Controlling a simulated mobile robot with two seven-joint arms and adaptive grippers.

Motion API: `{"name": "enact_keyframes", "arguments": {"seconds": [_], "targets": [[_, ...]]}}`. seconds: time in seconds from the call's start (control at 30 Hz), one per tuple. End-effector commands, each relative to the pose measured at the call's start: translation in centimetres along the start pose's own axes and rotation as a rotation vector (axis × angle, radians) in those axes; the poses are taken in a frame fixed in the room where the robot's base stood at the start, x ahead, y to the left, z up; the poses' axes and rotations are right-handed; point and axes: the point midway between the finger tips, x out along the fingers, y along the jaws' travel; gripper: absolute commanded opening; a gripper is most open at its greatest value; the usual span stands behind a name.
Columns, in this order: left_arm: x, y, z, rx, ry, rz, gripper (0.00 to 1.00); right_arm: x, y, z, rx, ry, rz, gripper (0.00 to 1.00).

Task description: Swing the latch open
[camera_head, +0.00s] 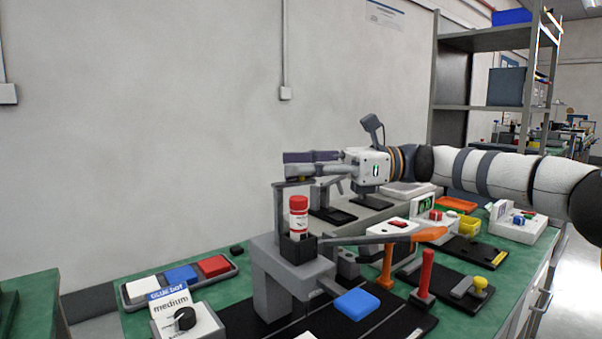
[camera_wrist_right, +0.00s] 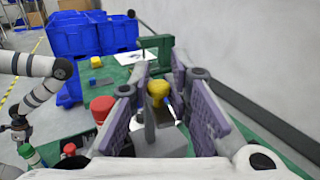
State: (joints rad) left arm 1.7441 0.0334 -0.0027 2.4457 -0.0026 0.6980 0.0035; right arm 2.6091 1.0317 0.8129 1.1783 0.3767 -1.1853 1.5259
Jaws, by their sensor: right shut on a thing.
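My right gripper (camera_head: 295,165) is over the workbench, its two fingers on either side of a yellow knob (camera_head: 302,179), mostly hidden behind them. In the right wrist view, the right gripper (camera_wrist_right: 160,80) has the yellow knob (camera_wrist_right: 157,90) between its purple-grey pads. The knob sits on a grey part, which I take to be the latch; its swing position is hard to tell. My left arm appears at the left of the right wrist view, with a small dark left gripper (camera_wrist_right: 20,130) whose jaws are unclear.
A red-capped bottle (camera_head: 298,218) stands in a dark holder close below my right gripper. An orange lever (camera_head: 425,236), red post (camera_head: 426,272) and blue pad (camera_head: 356,304) are nearby. Switches (camera_head: 180,277) sit front left. Blue crates (camera_wrist_right: 75,35) stand beyond the bench.

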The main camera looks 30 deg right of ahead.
Motion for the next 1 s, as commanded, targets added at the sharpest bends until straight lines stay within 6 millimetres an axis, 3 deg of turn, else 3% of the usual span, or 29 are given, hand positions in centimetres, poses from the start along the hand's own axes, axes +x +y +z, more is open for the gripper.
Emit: {"name": "enact_keyframes", "arguments": {"seconds": [1.0], "targets": [[1.4, 0.0, 0.4, 0.001, -0.029, -0.002, 0.4, 0.2, -0.7, 0.1, 0.0, -0.001, 0.124, 0.0]]}}
